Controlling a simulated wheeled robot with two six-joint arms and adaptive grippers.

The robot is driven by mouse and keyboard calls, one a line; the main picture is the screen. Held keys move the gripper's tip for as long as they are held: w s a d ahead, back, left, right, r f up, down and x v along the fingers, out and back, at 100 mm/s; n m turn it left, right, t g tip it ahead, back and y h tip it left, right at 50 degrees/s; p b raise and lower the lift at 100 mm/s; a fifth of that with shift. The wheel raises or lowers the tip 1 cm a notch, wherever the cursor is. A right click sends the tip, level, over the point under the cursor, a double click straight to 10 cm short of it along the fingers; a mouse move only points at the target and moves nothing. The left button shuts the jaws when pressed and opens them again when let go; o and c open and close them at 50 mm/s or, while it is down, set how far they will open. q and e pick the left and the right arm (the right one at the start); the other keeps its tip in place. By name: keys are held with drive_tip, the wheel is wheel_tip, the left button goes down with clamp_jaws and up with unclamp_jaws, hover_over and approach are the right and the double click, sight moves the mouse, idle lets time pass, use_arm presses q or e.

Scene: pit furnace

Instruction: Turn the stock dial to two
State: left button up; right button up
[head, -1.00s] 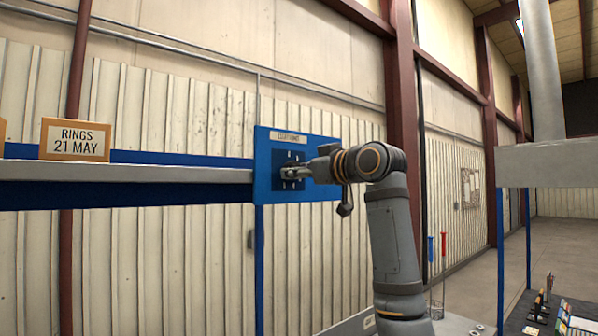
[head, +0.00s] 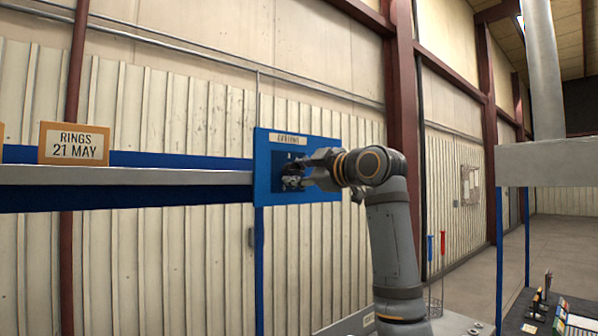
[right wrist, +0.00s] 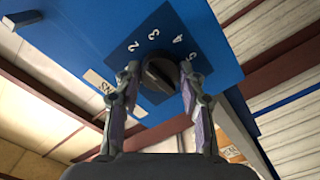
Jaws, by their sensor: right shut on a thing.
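The stock dial (right wrist: 159,73) is a dark round knob on a dark square plate (right wrist: 152,50) with light numerals; I can make out 2, 3, 4 and 5 around its edge. The plate is on a blue panel (head: 262,190) on the left side of the head view's middle. My right gripper (head: 291,172) is at the plate and hides most of the dial there. In the right wrist view my right gripper (right wrist: 160,74) has one finger on each side of the dial and is shut on it. I cannot tell which numeral the dial points to. My left gripper is not in view.
A label (head: 288,139) tops the panel; its text is unclear. A grey and blue rail (head: 120,175) runs left from the panel, with a RINGS 21 MAY sign (head: 74,144) on it. A dark red column (head: 404,120) stands right of the panel. A dark table with small items (head: 550,310) is at lower right.

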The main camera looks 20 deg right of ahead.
drive_tip(key=shift+n, duration=0.6)
drive_tip(key=o, duration=1.2)
drive_tip(key=v, duration=1.2)
drive_tip(key=shift+w, duration=0.1)
